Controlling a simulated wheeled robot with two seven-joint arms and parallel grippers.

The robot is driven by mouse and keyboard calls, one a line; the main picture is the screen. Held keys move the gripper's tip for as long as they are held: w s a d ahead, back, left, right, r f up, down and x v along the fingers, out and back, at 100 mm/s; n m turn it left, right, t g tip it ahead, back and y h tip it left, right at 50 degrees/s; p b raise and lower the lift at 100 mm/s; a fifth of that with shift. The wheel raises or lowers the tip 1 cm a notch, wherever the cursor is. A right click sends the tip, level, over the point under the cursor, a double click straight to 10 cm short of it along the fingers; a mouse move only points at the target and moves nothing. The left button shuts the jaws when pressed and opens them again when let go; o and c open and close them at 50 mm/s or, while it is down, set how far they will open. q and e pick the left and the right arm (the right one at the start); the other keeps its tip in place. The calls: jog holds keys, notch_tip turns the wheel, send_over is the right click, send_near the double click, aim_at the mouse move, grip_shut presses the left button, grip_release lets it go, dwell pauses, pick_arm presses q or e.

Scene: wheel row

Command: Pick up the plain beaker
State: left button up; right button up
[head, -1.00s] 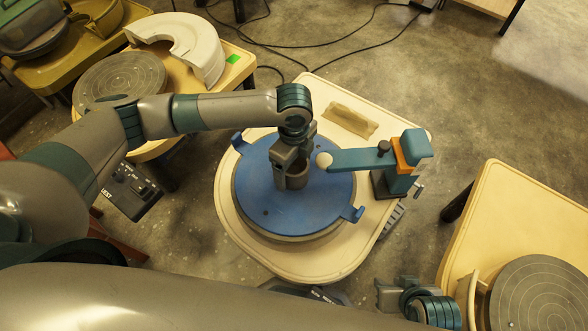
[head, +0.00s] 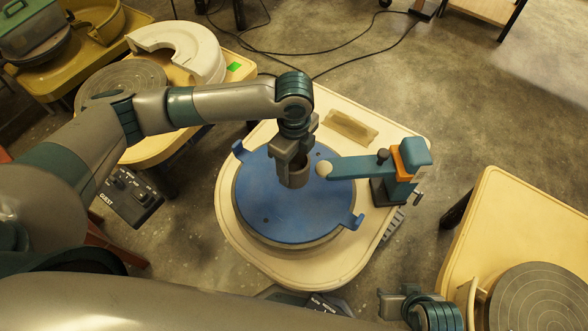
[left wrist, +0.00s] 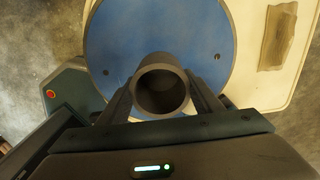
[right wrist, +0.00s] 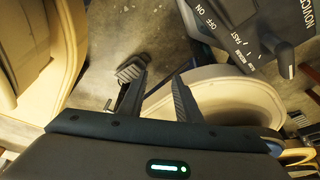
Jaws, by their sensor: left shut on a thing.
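The plain beaker (head: 296,178) is a dark grey, open-topped cylinder over the blue disc (head: 270,205) of the wheel. My left gripper (head: 290,157) is shut on it from above, with one finger on each side. In the left wrist view the beaker (left wrist: 162,88) shows its round mouth between the fingers. It looks upright; I cannot tell for sure whether its bottom is clear of the disc. My right gripper (head: 388,302) is low at the right, away from the wheel. The right wrist view shows its fingers (right wrist: 160,85) apart and empty.
A teal and orange arm with a pale round tip (head: 375,164) reaches over the disc, close to the right of the beaker. A tan block (head: 350,126) lies on the cream wheel table behind. Other wheels stand at the upper left and lower right.

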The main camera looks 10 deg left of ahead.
pick_arm(q)
jog(key=shift+r, duration=2.4)
pick_arm(e)
jog(key=shift+s+d, duration=0.3)
jog(key=shift+d, duration=0.25)
jog(key=shift+w+a, duration=0.1)
pick_arm(q)
jog(key=shift+s, duration=0.1)
